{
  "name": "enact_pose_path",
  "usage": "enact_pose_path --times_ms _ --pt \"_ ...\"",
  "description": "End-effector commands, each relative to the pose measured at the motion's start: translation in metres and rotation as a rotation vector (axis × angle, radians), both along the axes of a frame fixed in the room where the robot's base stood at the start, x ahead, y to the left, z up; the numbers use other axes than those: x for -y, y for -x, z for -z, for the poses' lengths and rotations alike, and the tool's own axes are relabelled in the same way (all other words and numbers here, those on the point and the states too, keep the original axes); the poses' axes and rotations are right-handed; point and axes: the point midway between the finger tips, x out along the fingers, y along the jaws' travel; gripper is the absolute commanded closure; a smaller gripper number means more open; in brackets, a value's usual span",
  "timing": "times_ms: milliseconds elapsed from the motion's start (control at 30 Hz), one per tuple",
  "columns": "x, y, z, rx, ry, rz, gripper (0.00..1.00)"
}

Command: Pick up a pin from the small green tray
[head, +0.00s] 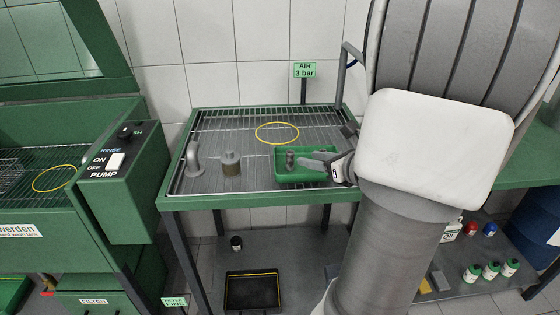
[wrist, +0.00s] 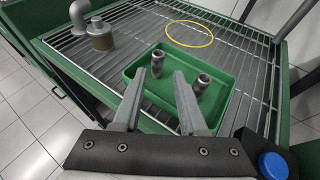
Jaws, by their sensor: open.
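The small green tray (head: 284,180) sits on the grated table; its rim also shows in the wrist view (wrist: 232,104). Two grey metal pins stand in it in the wrist view, a left pin (wrist: 157,63) and a right pin (wrist: 202,84). In the wrist view the left pin appears between the fingertips, and the right pin just right of the right finger. In the head view my gripper (head: 312,162) comes in from the right.
A grey bent pipe (head: 193,158) and a cylindrical part (head: 231,163) stand left of the tray. A yellow ring (head: 277,133) marks bare grating behind it. A green AIR sign (head: 304,70) stands on a post at the table's back edge.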

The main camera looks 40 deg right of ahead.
Motion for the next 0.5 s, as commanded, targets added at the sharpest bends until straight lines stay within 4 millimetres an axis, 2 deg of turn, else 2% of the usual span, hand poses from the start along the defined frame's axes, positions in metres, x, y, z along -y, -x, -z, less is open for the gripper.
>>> enact_pose_path --times_ms 33,133,367,500 --pt "-0.001 -0.01 0.008 0.0 -0.002 -0.004 0.58" --pt "0.0 -0.025 0.013 0.0 0.0 -0.003 0.58" --pt "-0.001 -0.04 0.018 0.0 0.001 -0.003 0.58" --pt "-0.004 -0.057 0.028 0.0 0.0 -0.004 0.58"
